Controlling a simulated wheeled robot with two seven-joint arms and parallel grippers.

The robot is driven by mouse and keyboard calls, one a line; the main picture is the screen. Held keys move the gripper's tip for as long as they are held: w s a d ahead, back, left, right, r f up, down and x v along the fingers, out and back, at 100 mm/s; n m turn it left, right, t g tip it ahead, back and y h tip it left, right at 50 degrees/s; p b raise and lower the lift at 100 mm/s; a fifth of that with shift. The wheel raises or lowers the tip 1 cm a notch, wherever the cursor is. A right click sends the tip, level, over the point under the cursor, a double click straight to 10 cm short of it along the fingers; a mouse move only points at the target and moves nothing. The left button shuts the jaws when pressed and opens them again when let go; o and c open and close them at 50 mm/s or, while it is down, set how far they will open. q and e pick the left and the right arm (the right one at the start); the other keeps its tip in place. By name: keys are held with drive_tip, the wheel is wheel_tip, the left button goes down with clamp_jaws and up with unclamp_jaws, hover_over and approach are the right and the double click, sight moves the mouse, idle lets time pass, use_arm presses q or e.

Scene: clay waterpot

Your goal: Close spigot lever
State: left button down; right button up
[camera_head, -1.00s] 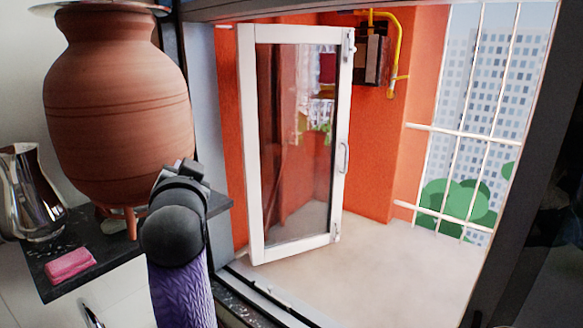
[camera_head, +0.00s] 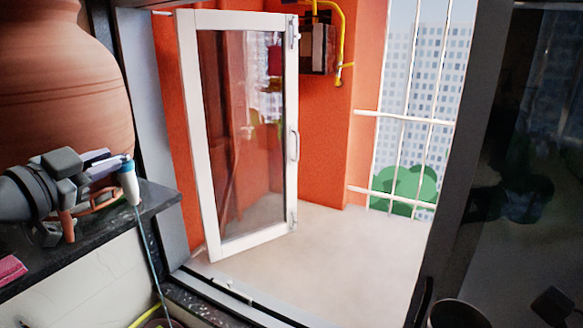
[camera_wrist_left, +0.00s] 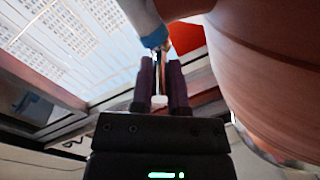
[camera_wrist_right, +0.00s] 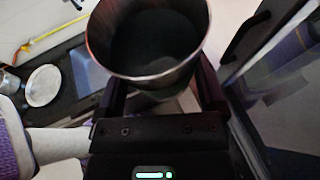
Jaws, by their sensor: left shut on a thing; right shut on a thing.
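The big round clay pot (camera_head: 70,95) fills the left of the head view, and its curved side is close in the left wrist view (camera_wrist_left: 275,65). A white and blue spigot (camera_head: 129,182) sticks out at its lower right; it also shows in the left wrist view (camera_wrist_left: 149,24). My left gripper (camera_head: 108,168) is at the spigot. In its wrist view the fingers (camera_wrist_left: 160,82) are closed on the thin lever between them. A thin pale line runs down from the spigot outlet. My right gripper (camera_wrist_right: 160,95) is shut on a metal cup (camera_wrist_right: 150,40), its rim low in the head view (camera_head: 458,314).
The pot's stand rests on a dark stone shelf (camera_head: 160,200), with a pink sponge (camera_head: 12,268) at left. A white-framed glass door (camera_head: 205,140) stands open onto a balcony. A dark panel (camera_head: 510,150) is at right. A pale dish (camera_wrist_right: 42,86) shows in the right wrist view.

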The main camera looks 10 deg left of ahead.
use_arm(q)
drive_tip(key=shift+a+m+h+b, duration=0.25)
drive_tip(key=shift+m+h+b, duration=0.4)
drive_tip(key=shift+h, duration=0.25)
use_arm(e)
drive_tip(key=shift+f, duration=0.9)
use_arm(q)
drive_tip(key=c, duration=0.6)
unclamp_jaws()
drive_tip(key=shift+w, duration=0.2)
use_arm(e)
drive_tip(key=shift+w+a, duration=0.1)
use_arm(q)
drive_tip(key=shift+s, duration=0.1)
drive_tip(key=shift+s+f, duration=0.1)
drive_tip(key=shift+s, duration=0.15)
use_arm(e)
drive_tip(key=shift+f, duration=0.3)
use_arm(q)
drive_tip(key=shift+b+v, duration=3.05)
drive_tip(key=shift+v, duration=2.7)
use_arm(e)
drive_tip(key=shift+f, duration=2.8)
